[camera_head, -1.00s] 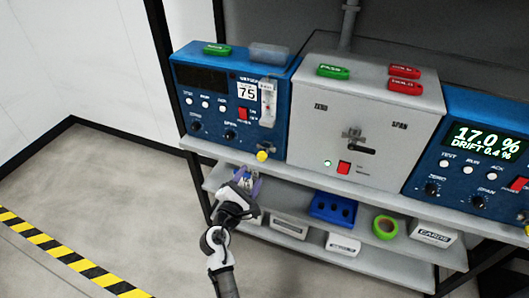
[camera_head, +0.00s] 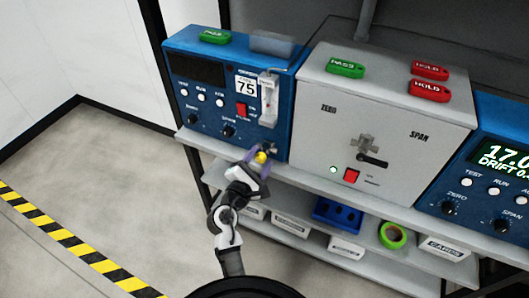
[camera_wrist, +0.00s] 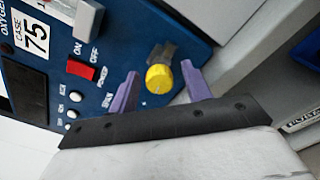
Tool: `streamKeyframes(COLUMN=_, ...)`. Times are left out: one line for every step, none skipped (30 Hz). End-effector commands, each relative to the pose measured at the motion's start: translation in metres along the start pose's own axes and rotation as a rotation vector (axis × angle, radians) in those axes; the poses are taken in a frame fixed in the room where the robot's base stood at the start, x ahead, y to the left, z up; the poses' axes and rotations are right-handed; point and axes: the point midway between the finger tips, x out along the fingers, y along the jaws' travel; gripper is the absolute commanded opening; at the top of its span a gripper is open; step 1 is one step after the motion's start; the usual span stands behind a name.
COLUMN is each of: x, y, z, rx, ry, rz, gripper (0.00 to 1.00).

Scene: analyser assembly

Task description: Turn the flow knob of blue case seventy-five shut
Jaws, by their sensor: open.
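Blue case seventy-five (camera_head: 214,122) stands at the left of the bench, with its "75" label (camera_head: 246,85) facing me. Its yellow flow knob (camera_head: 261,157) sits at the lower right of the front, below a clear flow tube (camera_head: 268,98). My gripper (camera_head: 256,163), with purple fingers, is at the knob. In the wrist view the yellow knob (camera_wrist: 159,79) lies between the two open fingers of my gripper (camera_wrist: 159,70). A gap shows on both sides, wider on the right. I cannot tell how far the knob is turned.
A grey ZERO/SPAN box (camera_head: 320,135) stands right of the case, and another blue case (camera_head: 478,190) is at the far right. A red power switch (camera_wrist: 80,70) is left of the knob.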

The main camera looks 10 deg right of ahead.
Motion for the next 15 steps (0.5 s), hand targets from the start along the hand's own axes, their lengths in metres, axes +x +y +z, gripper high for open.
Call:
streamKeyframes(x=-0.0008, y=-0.0001, z=-0.0005, rx=0.000, ry=0.001, rz=0.000, gripper=0.49)
streamKeyframes(x=-0.0010, y=0.0000, z=-0.0005, rx=0.000, ry=0.001, rz=0.001, gripper=0.49)
streamKeyframes(x=-0.0012, y=0.0000, z=-0.0005, rx=0.000, ry=0.001, rz=0.001, gripper=0.49)
streamKeyframes(x=-0.0014, y=0.0001, z=-0.0004, rx=0.000, ry=0.001, rz=0.001, gripper=0.49)
streamKeyframes(x=-0.0014, y=0.0001, z=-0.0004, rx=0.000, ry=0.001, rz=0.001, gripper=0.49)
streamKeyframes(x=-0.0015, y=0.0002, z=-0.0004, rx=0.000, ry=0.001, rz=0.001, gripper=0.49)
streamKeyframes(x=-0.0015, y=0.0002, z=-0.0003, rx=0.000, ry=0.001, rz=0.001, gripper=0.49)
streamKeyframes(x=-0.0014, y=0.0002, z=-0.0003, rx=0.000, ry=0.001, rz=0.001, gripper=0.49)
streamKeyframes(x=-0.0014, y=0.0002, z=-0.0003, rx=0.000, ry=0.001, rz=0.001, gripper=0.49)
streamKeyframes(x=-0.0014, y=0.0002, z=-0.0003, rx=0.000, ry=0.001, rz=0.001, gripper=0.49)
streamKeyframes(x=-0.0014, y=0.0002, z=-0.0003, rx=0.000, ry=0.001, rz=0.001, gripper=0.49)
streamKeyframes(x=-0.0013, y=0.0002, z=-0.0003, rx=0.000, ry=0.001, rz=0.001, gripper=0.45)
streamKeyframes(x=-0.0013, y=0.0002, z=-0.0003, rx=0.000, ry=0.001, rz=0.000, gripper=0.41)
streamKeyframes(x=-0.0013, y=0.0002, z=-0.0002, rx=0.000, ry=0.001, rz=0.000, gripper=0.37)
streamKeyframes(x=-0.0013, y=0.0002, z=-0.0002, rx=0.000, ry=0.001, rz=0.000, gripper=0.32)
